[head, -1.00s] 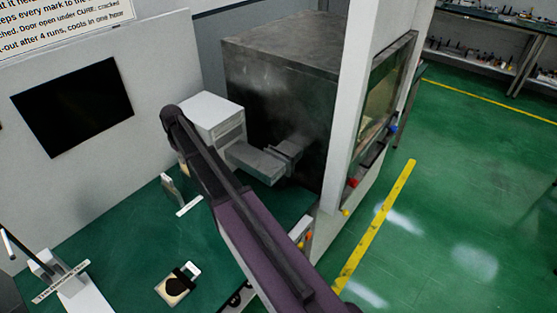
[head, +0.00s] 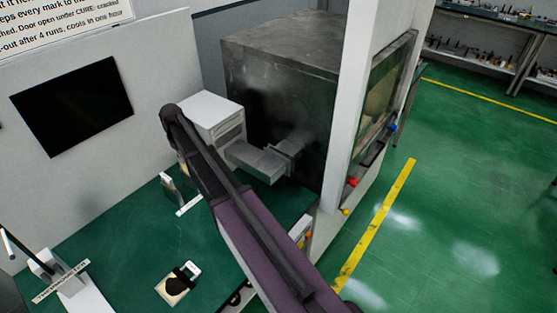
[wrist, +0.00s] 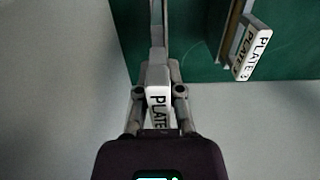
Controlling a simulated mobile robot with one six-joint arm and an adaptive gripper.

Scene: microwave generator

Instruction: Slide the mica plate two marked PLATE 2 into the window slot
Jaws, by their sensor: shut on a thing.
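My gripper (wrist: 158,75) is shut in the wrist view on a plate with a white tab (wrist: 158,108). The tab reads PLATE; its number is hidden behind my gripper's body. Beyond the fingers a thin grey length runs up the picture; I cannot tell how much of it is plate. In the head view my arm hides my gripper and the held plate. A grey waveguide (head: 258,161) with an upright flange (head: 291,147) runs between a white box (head: 214,113) and a dark metal cabinet (head: 280,65). I cannot make out the window slot for certain.
Other plates (wrist: 250,48) stand at the upper right in the wrist view, one tab marked PLATE 3. A badge-like sample with a black patch (head: 177,286) lies on the green bench (head: 125,240). A white post (head: 365,100) stands right of the cabinet.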

